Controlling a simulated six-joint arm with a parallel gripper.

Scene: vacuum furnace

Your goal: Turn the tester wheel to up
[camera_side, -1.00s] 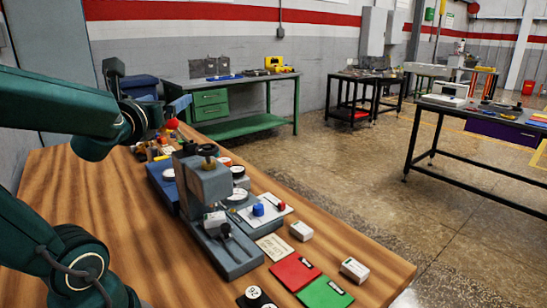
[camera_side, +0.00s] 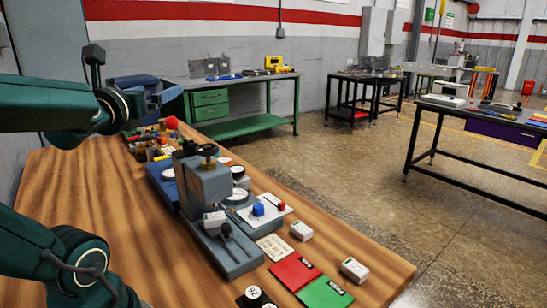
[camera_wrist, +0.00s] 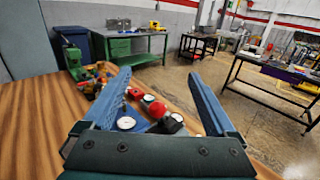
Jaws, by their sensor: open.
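The grey tester (camera_side: 210,185) stands on the wooden table. A dark wheel with a brass centre (camera_side: 207,150) sits on its top, seen nearly edge-on, so its setting cannot be told. My gripper (camera_side: 172,97) is above the table's far left part, behind and above the tester, apart from it. In the wrist view my gripper (camera_wrist: 160,82) shows its two blue fingers wide apart with nothing between them. A dark knob-like part (camera_wrist: 171,122) and red round parts (camera_wrist: 158,109) show low between the fingers; which is the tester wheel is unclear.
Dials, a red card (camera_side: 294,272), a green card (camera_side: 325,294) and white boxes (camera_side: 301,231) lie around the tester. The table's left side (camera_side: 90,190) is bare.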

